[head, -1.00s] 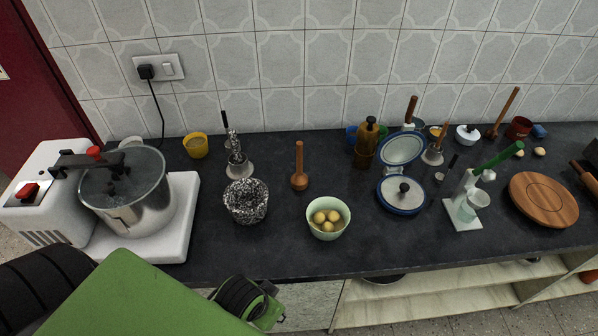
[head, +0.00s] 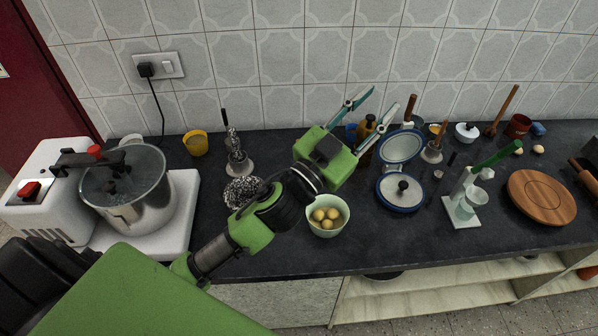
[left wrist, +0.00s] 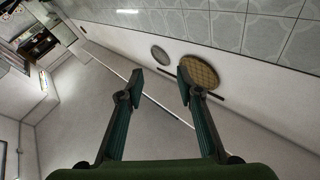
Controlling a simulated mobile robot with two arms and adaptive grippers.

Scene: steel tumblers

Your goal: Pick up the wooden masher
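My left gripper (head: 385,97) is open and raised above the worktop, with its teal fingers pointing up and right toward the tiled wall. In the left wrist view its fingers (left wrist: 161,83) are apart with nothing between them. The upright wooden masher that stood left of the egg bowl is hidden now behind my left arm and gripper. Another wooden tool with a long slanted handle (head: 503,109) stands at the back right, far from my gripper. My right gripper is not in view.
A green bowl of yellow balls (head: 340,228) lies just below my gripper. A patterned basket (head: 240,192) is partly behind my arm. A brown bottle (head: 367,132) and blue-rimmed pan (head: 402,146) stand near the fingers. A large steel pot (head: 140,205) is at left.

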